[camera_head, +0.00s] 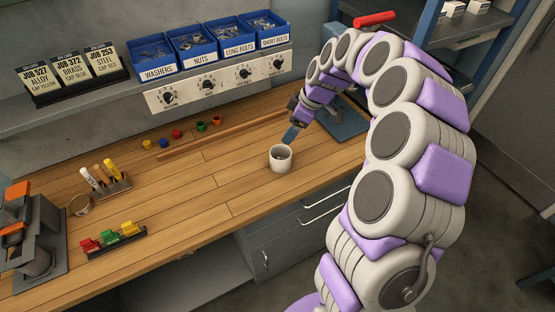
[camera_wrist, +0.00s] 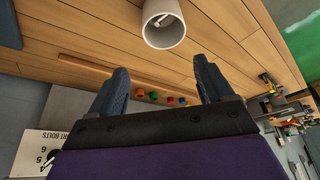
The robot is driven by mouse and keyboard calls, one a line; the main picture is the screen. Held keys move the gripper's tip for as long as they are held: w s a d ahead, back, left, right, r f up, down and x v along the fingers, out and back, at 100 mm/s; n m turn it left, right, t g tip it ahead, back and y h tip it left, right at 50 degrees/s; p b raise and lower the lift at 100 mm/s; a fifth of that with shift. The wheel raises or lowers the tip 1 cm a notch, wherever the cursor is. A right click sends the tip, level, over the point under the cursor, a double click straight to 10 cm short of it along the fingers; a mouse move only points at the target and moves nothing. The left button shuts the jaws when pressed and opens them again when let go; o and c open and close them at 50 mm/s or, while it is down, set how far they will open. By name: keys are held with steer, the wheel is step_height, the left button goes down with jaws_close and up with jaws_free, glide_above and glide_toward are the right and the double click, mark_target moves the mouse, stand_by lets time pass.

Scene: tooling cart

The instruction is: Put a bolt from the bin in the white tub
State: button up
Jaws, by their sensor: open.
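The white tub (camera_head: 281,164) stands upright on the wooden bench, right of its middle. In the wrist view the tub (camera_wrist: 163,38) is beyond my fingertips, and a small light bolt-like piece (camera_wrist: 164,19) lies inside it. My gripper (camera_head: 289,136) is just above and behind the tub, pointing down. In the wrist view my gripper (camera_wrist: 160,77) has its two blue fingers wide apart with nothing between them. The blue long bolts bin (camera_head: 234,50) and short bolts bin (camera_head: 270,41) stand on the shelf at the back, each holding metal pieces.
Washers (camera_head: 156,69) and nuts (camera_head: 197,60) bins stand left of the bolt bins. A wooden strip (camera_head: 220,133) and several coloured caps (camera_head: 177,134) lie behind the tub. Bench around the tub's left is clear.

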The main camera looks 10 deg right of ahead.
steer(key=p+v, duration=0.2)
steer(key=v, duration=1.2)
steer(key=shift+d, duration=0.2)
steer(key=s+a+r+m+g+h, duration=0.1)
steer(key=s+a+m, duration=0.1)
steer(key=s+a, duration=0.45)
steer(key=s+a+m+g, duration=0.1)
steer(key=s+a+m, duration=0.15)
steer(key=s, duration=0.75)
steer(key=s+f+m+g+h, duration=0.1)
steer(key=s+f+m, duration=0.2)
steer(key=s, duration=0.8)
steer(key=s+d+f+m+h, duration=0.1)
steer(key=s+f+m, duration=0.3)
steer(key=s, duration=0.7)
steer(key=shift+s+d+m+g+h, duration=0.3)
steer(key=shift+s+m+g+h, duration=0.1)
steer(key=shift+m+h, duration=0.15)
